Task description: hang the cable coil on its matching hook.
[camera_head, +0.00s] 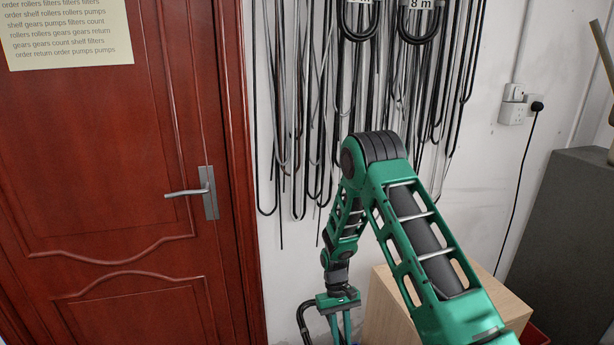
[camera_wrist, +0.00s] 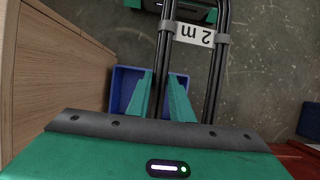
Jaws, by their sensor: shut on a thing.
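The cable coil (camera_wrist: 220,60) is a bundle of black cable with a white tag reading "2 m", upside down in the wrist view. My gripper (camera_wrist: 162,78) is shut on one side of it, with a strand between the green fingers. In the head view my gripper (camera_head: 340,325) points down low near the bottom edge, and part of the black coil (camera_head: 302,318) shows just left of it. No hook tagged "2 m" is readable.
Many thin cables (camera_head: 320,120) hang on the white wall. A red door (camera_head: 110,200) stands left, a wooden box (camera_head: 380,305) beside my arm and a grey cabinet (camera_head: 565,230) right. A blue bin (camera_wrist: 122,85) sits on the floor below the gripper.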

